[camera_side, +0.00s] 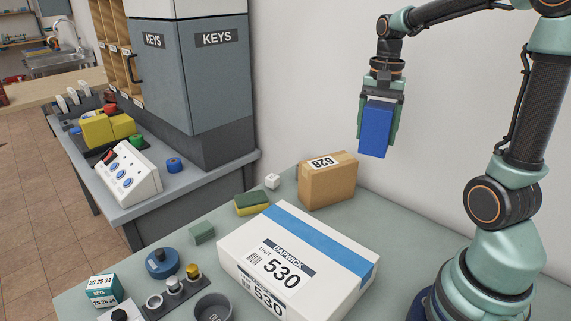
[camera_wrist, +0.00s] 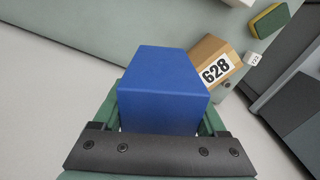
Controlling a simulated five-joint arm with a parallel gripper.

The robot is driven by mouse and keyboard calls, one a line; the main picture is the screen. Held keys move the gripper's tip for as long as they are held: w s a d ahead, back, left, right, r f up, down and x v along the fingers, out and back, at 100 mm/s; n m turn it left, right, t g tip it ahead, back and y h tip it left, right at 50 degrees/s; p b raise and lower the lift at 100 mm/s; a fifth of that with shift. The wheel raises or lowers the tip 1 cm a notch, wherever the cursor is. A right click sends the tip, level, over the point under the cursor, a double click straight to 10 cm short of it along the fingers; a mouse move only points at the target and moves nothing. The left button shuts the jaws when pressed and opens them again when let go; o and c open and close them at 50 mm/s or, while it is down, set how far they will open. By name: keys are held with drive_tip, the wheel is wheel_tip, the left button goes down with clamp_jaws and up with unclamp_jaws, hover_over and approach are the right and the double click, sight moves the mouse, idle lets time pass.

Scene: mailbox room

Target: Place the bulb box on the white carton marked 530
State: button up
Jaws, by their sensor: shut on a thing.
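My gripper (camera_side: 380,112) is shut on a plain blue box (camera_side: 376,131), held upright in the air above the back of the table. No marking shows on it; it fits the bulb box. In the wrist view the blue box (camera_wrist: 162,95) sits between the fingers of my gripper (camera_wrist: 165,125). The white carton marked 530 (camera_side: 318,238), with a blue stripe, lies flat on the table, in front of and below my gripper. Its top is clear. Only a sliver of a white thing shows at the wrist view's top edge.
A brown carton marked 628 (camera_side: 328,183) stands behind the white carton, below and left of the held box. A sponge (camera_side: 252,203), a white cube (camera_side: 272,181), a dark cup (camera_side: 212,307) and a teal box (camera_side: 103,290) stand left. The wall is behind.

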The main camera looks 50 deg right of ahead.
drive_tip(key=w+a+r+n, duration=0.2)
drive_tip(key=a+n, duration=0.2)
drive_tip(key=a, duration=0.2)
drive_tip(key=w+a+r+n, duration=0.1)
drive_tip(key=a+r+n, duration=0.15)
drive_tip(key=a, duration=0.45)
wheel_tip(320, 180, up, 2)
drive_tip(key=n, duration=0.8)
hover_over(296, 250)
wheel_tip(296, 250, down, 19)
drive_tip(key=shift+f, duration=0.1)
drive_tip(key=o, duration=1.3)
drive_tip(key=shift+f, duration=0.1)
wheel_tip(296, 250, up, 12)
drive_tip(key=d+r+t, duration=0.1)
drive_tip(key=d+t, duration=0.1)
drive_tip(key=d, duration=0.1)
drive_tip(key=s+d+r+t, duration=0.1)
drive_tip(key=d, duration=0.2)
drive_tip(key=s+d+r+t, duration=0.1)
drive_tip(key=d+t, duration=0.1)
drive_tip(key=d, duration=0.1)
drive_tip(key=shift+s+t, duration=0.25)
drive_tip(key=shift+t, duration=0.05)
